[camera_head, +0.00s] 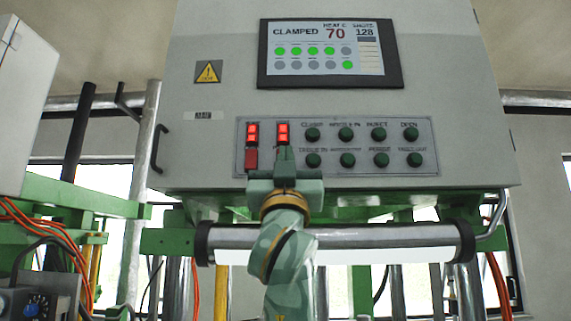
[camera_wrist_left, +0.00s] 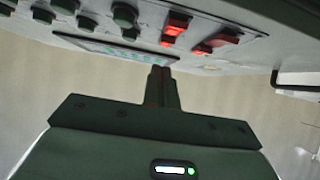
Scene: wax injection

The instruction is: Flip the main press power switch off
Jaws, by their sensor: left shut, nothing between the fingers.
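Two red-lit switches sit side by side at the left end of the grey control panel: the left switch (camera_head: 252,134) and the right switch (camera_head: 283,133). They also show in the left wrist view, the left one on the right (camera_wrist_left: 216,41) and the right one nearer the middle (camera_wrist_left: 175,27). I cannot read which is the main power switch. My left gripper (camera_head: 284,155) is shut and empty, fingers pointing up, in front of the right switch's lower part and hiding it. Its fingertips (camera_wrist_left: 160,70) show below that switch in the wrist view; contact cannot be told. My right gripper is not in view.
Several round green buttons (camera_head: 346,134) fill the panel right of the switches. A screen (camera_head: 325,54) above reads CLAMPED. A metal roller bar (camera_head: 390,236) crosses below the cabinet, behind my arm. A dark handle (camera_head: 158,149) is at the cabinet's left edge.

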